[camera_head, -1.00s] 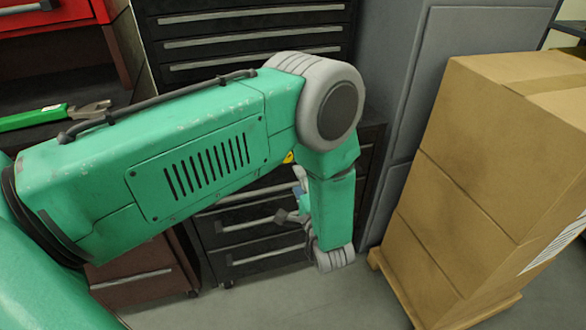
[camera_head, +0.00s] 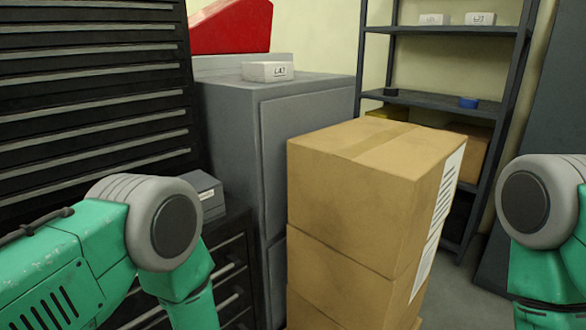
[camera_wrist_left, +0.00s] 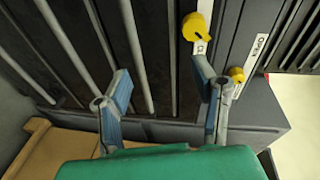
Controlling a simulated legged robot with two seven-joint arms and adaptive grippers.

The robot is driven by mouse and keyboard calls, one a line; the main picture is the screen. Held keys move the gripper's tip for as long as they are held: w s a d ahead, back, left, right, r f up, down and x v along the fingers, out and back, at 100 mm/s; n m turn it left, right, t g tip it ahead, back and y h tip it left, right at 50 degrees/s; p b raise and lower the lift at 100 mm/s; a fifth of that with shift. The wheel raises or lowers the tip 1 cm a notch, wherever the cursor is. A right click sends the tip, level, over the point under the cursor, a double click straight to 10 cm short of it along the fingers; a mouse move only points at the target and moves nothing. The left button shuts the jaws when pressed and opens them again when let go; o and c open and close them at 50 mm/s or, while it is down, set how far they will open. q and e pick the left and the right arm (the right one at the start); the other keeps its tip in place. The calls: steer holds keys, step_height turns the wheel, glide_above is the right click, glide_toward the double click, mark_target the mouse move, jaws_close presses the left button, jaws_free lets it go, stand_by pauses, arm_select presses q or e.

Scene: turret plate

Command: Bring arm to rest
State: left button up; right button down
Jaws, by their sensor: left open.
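My left arm (camera_head: 60,275) comes in from the left in the head view, bent at a grey joint, and its lower part runs out of the bottom of the picture. My left gripper (camera_wrist_left: 165,95) shows in the left wrist view. Its two blue-grey fingers are spread apart with nothing between them. Dark drawer fronts with long handles lie behind the fingers. My right arm (camera_head: 545,235) shows at the right edge of the head view, bent at its grey joint. Neither gripper is in the head view, and the right gripper is hidden from both views.
Stacked cardboard boxes (camera_head: 345,205) stand between my arms. A grey cabinet (camera_head: 300,130) and black drawers (camera_head: 90,90) stand at the left. A shelf unit (camera_head: 440,100) is at the back right. In the left wrist view, yellow knobs (camera_wrist_left: 196,27) sit beyond the right finger.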

arm_select(q)
steer(key=s+a+f+n+g+h, duration=0.1)
steer(key=s+f+n+g+h, duration=0.1)
steer(key=s+f+h, duration=0.35)
steer(key=s+f+n+g+h, duration=0.1)
steer(key=s+n+g, duration=0.1)
steer(key=s, duration=0.6)
steer(key=s+d+f+n+g+h, duration=0.1)
steer(key=s+g, duration=0.3)
steer(key=s, duration=0.5)
steer(key=s+f+n+g+h, duration=0.1)
steer(key=s+n+g+h, duration=0.1)
steer(key=s, duration=0.6)
steer(key=shift+s+d+f+n+g+h, duration=0.3)
steer(key=shift+g+h, duration=0.25)
steer(key=shift+g, duration=0.25)
